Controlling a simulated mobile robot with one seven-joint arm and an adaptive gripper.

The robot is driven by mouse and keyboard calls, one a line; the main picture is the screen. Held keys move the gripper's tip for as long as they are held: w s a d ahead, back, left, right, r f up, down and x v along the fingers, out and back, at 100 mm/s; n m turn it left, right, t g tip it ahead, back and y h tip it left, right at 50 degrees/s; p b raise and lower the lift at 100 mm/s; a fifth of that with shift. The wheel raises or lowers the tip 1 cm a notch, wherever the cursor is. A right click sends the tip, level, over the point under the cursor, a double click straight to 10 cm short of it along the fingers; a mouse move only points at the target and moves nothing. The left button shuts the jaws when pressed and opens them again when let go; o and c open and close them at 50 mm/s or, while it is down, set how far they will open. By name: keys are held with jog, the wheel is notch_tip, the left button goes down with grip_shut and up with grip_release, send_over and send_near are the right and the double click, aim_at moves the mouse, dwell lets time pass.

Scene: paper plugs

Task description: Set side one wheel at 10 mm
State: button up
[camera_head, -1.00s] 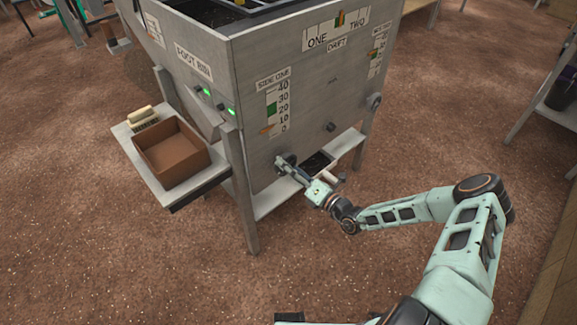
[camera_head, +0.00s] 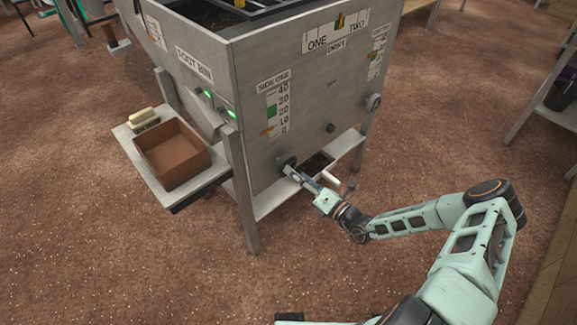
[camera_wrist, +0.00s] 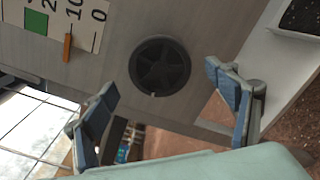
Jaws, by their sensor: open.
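The side one wheel (camera_wrist: 160,67) is a dark round spoked knob on the grey bin wall; it also shows in the head view (camera_head: 284,160). My gripper (camera_head: 293,173) is open in front of it. In the wrist view its blue-grey fingers (camera_wrist: 160,80) stand either side of the wheel, short of its face, with no contact visible. The side one scale (camera_head: 277,110) is on the wall above, with a green band. Its orange pointer (camera_wrist: 67,47) sits near the 10 mark, perhaps slightly toward 0; the exact reading is hard to tell.
A brown open box (camera_head: 172,153) stands on the side shelf at left. A white handle (camera_head: 331,177) and a lower shelf (camera_head: 283,200) lie close to my gripper. A metal leg (camera_head: 243,195) stands left of the wheel. The floor around my arm is clear.

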jog(key=shift+s+d, duration=0.1)
jog(key=shift+s, duration=0.05)
jog(key=n+p, duration=0.4)
jog(key=n, duration=0.8)
jog(key=shift+p, duration=0.4)
jog(key=b+x, duration=0.1)
jog(key=x, duration=0.3)
dwell(0.6)
